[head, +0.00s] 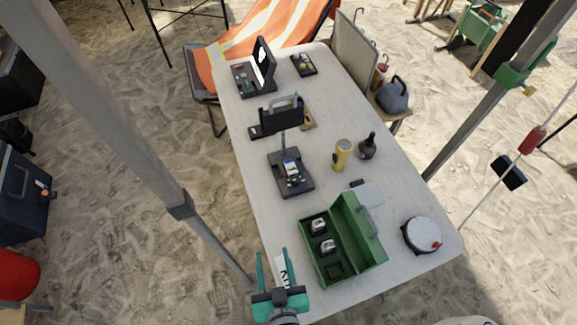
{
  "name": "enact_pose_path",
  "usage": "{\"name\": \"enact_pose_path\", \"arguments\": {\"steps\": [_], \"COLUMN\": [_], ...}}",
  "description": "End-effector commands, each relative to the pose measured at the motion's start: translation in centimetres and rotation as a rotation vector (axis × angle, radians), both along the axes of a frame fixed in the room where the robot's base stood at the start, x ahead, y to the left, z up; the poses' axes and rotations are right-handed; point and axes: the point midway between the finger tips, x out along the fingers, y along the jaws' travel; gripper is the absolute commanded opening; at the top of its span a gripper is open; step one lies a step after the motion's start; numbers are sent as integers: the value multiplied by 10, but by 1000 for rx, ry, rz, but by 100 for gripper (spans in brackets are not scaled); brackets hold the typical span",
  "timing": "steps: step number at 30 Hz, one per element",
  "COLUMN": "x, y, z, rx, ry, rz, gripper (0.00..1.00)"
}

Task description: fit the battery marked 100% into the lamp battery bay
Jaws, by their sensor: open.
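My gripper (272,252) is open and empty, with two teal fingers over the near left edge of the table. A green open case (375,247) stands right of it. Two small silvery objects (318,226) (327,246) sit in its compartments, and the nearest compartment (334,268) looks empty. I cannot tell if they are batteries. A yellow, lamp-like cylinder (342,153) stands upright farther back. No 100% mark is readable, and I cannot identify the lamp battery bay.
A dark bottle (367,147) stands by the yellow cylinder, and a round white-topped device (422,233) sits at right. Black equipment (272,124) stands farther back. A grey pole (130,140) crosses at left.

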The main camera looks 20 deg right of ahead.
Motion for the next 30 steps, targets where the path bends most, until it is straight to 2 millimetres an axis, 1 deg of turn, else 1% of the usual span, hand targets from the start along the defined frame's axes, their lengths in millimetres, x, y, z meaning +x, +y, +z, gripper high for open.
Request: {"name": "enact_pose_path", "arguments": {"steps": [1,5,9,14,18,21,24,30], "x": [17,52,88,124,151,166,176,184], "y": [-6,-19,-35,-55,-75,-91,-107,-129], "z": [-2,-9,-10,-2,12,26,41,65], "rx": [5,23,39,50,49,44,34,11], "ry": [10,63,119,179,231,270,307,367], "rz": [-12,-26,-25,-6,21,48,75,119], "gripper": [47,47,47,47,47,47,47,47]}}
